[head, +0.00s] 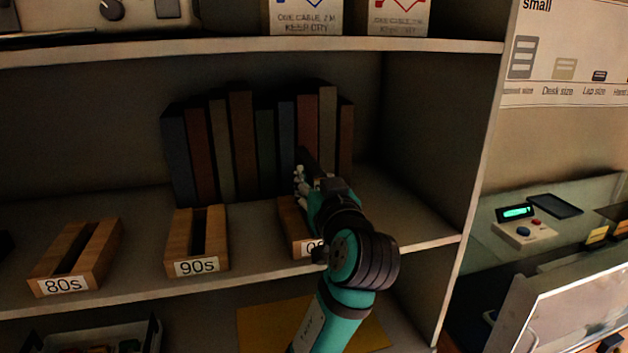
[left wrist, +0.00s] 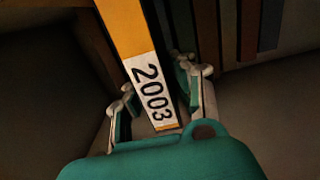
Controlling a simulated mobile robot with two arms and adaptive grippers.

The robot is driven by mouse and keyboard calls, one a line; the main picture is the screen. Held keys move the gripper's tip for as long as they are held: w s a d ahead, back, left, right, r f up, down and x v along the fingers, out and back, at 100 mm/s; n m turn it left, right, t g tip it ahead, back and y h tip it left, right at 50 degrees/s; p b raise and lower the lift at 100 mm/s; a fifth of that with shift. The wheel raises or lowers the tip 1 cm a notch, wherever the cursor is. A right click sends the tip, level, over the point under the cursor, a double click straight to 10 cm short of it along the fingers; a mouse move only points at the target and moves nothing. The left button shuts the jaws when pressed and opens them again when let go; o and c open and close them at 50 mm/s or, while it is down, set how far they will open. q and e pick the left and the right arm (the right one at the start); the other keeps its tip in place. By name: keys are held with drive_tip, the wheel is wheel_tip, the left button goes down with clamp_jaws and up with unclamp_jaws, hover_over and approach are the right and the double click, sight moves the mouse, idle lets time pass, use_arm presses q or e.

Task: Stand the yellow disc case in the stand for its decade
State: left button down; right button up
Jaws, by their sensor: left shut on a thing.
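The yellow disc case (left wrist: 121,27) shows in the left wrist view, with a white label reading 2003 towards me. My left gripper (left wrist: 155,98) is shut on it at the labelled end. In the head view my left gripper (head: 308,182) is over the right-hand wooden stand, and I cannot make out the case there. That stand (head: 289,216) has a label starting with 0, the rest hidden by my arm. The 90s stand (head: 181,233) and the 80s stand (head: 97,262) are to its left, their slots empty. I cannot tell whether the case is inside a slot.
A row of dark books (head: 244,145) stands behind the stands, close to my gripper. The upper shelf (head: 230,50) is above, and the shelf's right side wall (head: 440,130) is right of my arm. A yellow sheet (head: 268,325) lies on the lower shelf.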

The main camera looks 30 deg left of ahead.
use_arm(q)
drive_tip(key=shift+f+b, duration=0.4)
drive_tip(key=shift+f, duration=0.2)
drive_tip(key=c, duration=1)
unclamp_jaws()
drive_tip(key=shift+v, duration=4)
